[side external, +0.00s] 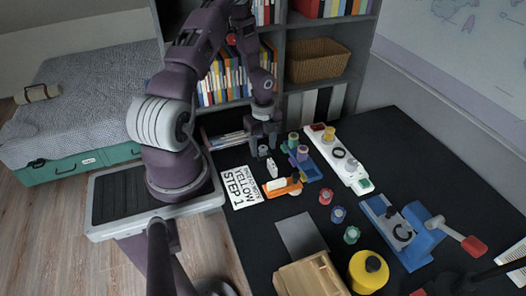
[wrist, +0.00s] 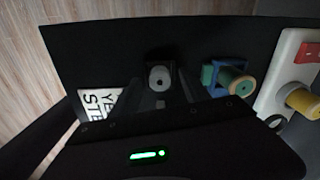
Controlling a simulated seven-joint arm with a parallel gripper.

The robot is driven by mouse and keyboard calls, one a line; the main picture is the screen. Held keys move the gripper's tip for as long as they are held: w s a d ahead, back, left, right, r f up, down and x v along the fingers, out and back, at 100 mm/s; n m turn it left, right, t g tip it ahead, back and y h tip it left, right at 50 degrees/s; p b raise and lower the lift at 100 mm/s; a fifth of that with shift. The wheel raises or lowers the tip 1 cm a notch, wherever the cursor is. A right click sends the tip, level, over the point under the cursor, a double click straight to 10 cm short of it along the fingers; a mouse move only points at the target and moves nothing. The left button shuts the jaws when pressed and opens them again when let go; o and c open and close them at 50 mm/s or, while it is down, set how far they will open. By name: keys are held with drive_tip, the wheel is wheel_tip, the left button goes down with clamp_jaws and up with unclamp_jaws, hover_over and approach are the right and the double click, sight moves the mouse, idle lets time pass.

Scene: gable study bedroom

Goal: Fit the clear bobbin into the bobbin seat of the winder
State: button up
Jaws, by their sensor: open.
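A pale, greyish bobbin (wrist: 159,77) with a central hole shows end-on in the wrist view, between the fingers of my gripper (wrist: 161,92). In the side view it is a small grey piece (side external: 263,151) on the black table, just below my gripper (side external: 264,139). My gripper points down and is open; I cannot tell whether a finger touches the bobbin. The long white device (side external: 348,165), which looks like the winder, stands to the right with a yellow spool (side external: 328,134) at its far end and a dark ring (side external: 338,153) on top. I cannot make out its bobbin seat clearly.
A blue stand (side external: 310,174) with green and purple spools lies between my gripper and the white device. An orange tool (side external: 283,187), a printed card (side external: 241,187), several small spools and a blue press (side external: 412,236) are nearer. The table's far right is clear.

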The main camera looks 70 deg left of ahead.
clamp_jaws()
wheel_tip(320, 180, up, 10)
drive_tip(key=r, duration=0.2)
hover_over(339, 154)
wheel_tip(339, 154, down, 10)
drive_tip(key=shift+f, duration=0.1)
